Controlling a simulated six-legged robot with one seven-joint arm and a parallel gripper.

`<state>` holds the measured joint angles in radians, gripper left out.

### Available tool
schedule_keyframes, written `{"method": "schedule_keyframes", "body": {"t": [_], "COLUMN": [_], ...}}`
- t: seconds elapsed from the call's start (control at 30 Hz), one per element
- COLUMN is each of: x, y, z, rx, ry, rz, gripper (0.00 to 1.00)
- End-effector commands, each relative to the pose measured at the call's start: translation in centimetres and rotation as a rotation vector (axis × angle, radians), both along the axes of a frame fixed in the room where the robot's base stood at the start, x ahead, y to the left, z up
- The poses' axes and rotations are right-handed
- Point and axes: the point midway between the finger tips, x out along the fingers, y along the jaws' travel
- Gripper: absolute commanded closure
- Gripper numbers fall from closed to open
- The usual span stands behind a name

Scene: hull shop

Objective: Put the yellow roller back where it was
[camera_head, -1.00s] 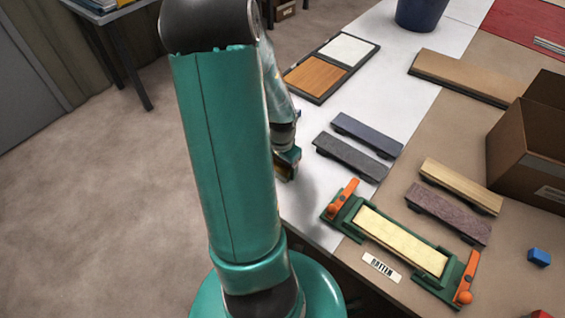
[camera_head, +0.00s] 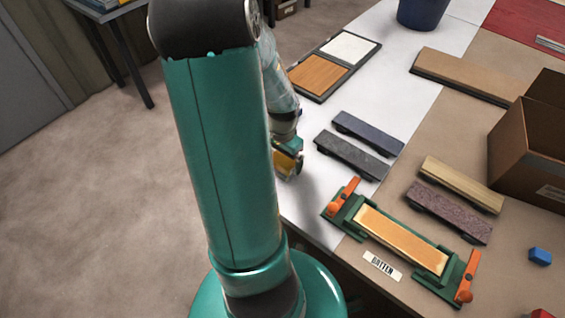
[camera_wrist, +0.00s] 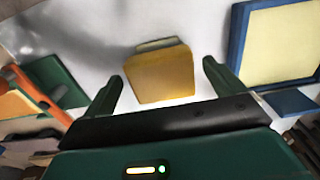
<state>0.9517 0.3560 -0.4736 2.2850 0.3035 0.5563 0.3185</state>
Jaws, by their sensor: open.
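A yellow blocky thing, likely the yellow roller (camera_wrist: 160,75), shows between my fingertips in the wrist view, over the white surface. Its end faces me, so its full shape is hidden. My gripper (camera_wrist: 161,70) is open, with a clear gap on each side of it. I cannot tell its height above the surface. In the head view my gripper (camera_head: 291,152) is at the left edge of the white tabletop, partly behind my arm, with a bit of yellow (camera_head: 287,164) at its tip.
A green jig (camera_head: 340,212) with orange handles holds an orange-tan strip (camera_head: 400,240). A dark tray (camera_head: 318,97) with orange and white panels lies behind. Grey bars (camera_head: 352,157), wooden bars (camera_head: 462,185), a cardboard box (camera_head: 510,150) and a blue block (camera_head: 540,256) are on the table.

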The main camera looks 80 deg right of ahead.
Motion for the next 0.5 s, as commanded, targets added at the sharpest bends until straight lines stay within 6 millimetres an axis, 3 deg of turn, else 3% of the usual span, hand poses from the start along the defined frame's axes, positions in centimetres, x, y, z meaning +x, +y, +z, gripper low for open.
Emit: {"method": "schedule_keyframes", "body": {"t": [0.3,0.5], "x": [0.1,0.0], "y": [-0.1,0.0], "z": [6.8,8.7], "rx": [-0.005,-0.001], "ry": [-0.003,-0.001], "rz": [0.002,0.0], "gripper": [0.06,0.06]}}
